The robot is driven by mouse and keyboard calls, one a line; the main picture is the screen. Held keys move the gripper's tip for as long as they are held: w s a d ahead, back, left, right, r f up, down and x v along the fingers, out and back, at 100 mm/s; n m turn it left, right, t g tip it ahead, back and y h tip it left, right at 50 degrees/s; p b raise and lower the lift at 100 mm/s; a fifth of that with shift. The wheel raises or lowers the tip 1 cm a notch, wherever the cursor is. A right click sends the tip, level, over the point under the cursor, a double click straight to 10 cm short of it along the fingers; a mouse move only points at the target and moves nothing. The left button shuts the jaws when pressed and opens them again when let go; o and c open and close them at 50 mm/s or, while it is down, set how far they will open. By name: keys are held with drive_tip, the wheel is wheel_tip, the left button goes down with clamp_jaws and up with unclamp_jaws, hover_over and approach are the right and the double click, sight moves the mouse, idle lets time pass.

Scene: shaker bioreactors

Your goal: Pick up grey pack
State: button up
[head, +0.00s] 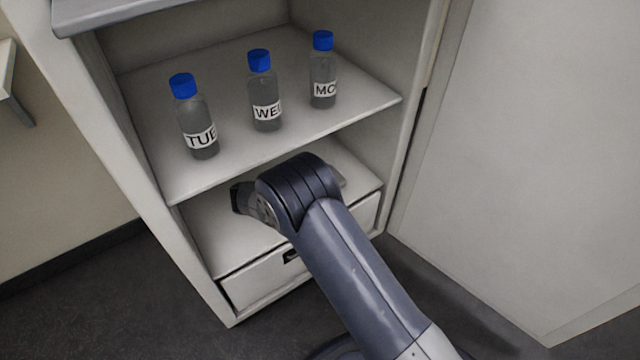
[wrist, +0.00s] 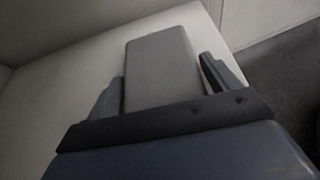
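The grey pack (wrist: 160,70) is a flat-faced block on the pale lower shelf surface in the wrist view. My gripper (wrist: 165,85) has its two dark fingers on either side of the pack. The left finger is close to the pack's left side; whether it touches is unclear. A narrow gap shows between the right finger and the pack. The gripper looks open around it. In the head view, my arm reaches into the lower compartment and my wrist hides the pack, apart from possibly a small pale corner to its right.
Three blue-capped bottles labelled TUE (head: 200,128), WE (head: 265,95) and MO (head: 323,80) stand on the upper shelf (head: 165,165), just above my wrist. A drawer (head: 255,285) lies below the lower shelf. An open cabinet door (head: 520,170) stands at the right.

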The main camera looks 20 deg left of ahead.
drive_tip(key=c, duration=0.7)
drive_tip(key=shift+c, duration=0.4)
drive_tip(key=shift+r, duration=0.15)
